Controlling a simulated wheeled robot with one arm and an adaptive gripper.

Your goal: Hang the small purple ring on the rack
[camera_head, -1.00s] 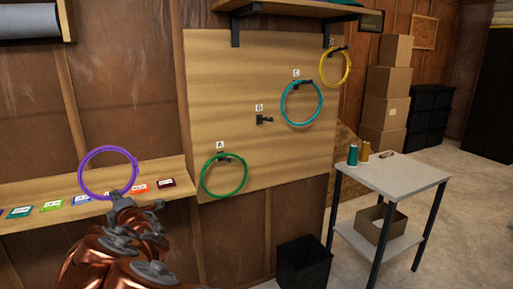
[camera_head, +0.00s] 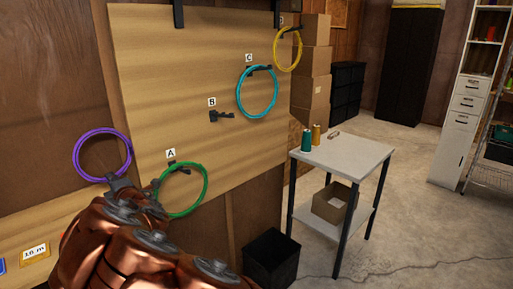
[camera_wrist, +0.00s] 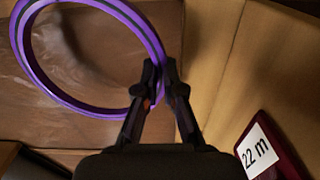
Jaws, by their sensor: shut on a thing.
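The purple ring (camera_head: 77,163) is upright at the left of the head view, held by its lower edge in my gripper (camera_head: 118,182). In the wrist view the ring (camera_wrist: 24,60) fills the upper left, and my gripper (camera_wrist: 160,88) is shut on its right side. The wooden rack board (camera_head: 190,70) carries black pegs. Peg B (camera_head: 222,116) is bare. A green ring (camera_head: 206,190) hangs at peg A, a cyan ring (camera_head: 276,98) at peg C, and a yellow ring (camera_head: 299,50) on the upper right peg. My gripper is left of the board, apart from peg B.
A grey side table (camera_head: 345,152) with teal (camera_head: 306,141) and orange (camera_head: 316,134) spools stands right of the board. A black bin (camera_head: 271,260) is on the floor below. A wooden ledge (camera_head: 62,218) with labels runs at lower left. Floor at right is open.

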